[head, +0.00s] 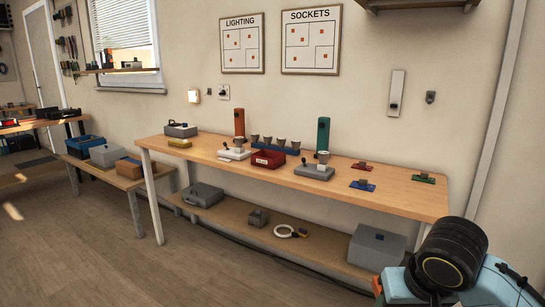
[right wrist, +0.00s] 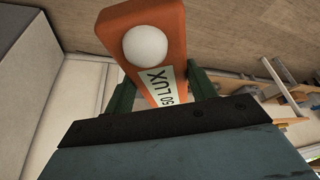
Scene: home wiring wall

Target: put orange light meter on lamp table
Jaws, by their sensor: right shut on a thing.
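The orange light meter (right wrist: 172,22) has a white dome and a label reading "50 LUX". In the right wrist view my right gripper (right wrist: 160,84) is shut on it, with a dark green finger on each side of its body. In the head view a small orange edge (head: 377,286) shows beside my right arm at the lower right; the rest is hidden. A long wooden table (head: 400,196) stands against the wall under the LIGHTING and SOCKETS boards. No table is marked as the lamp table, so I cannot tell which it is. My left gripper is out of view.
A low bench (head: 125,182) with bins stands left. The floor in front is clear.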

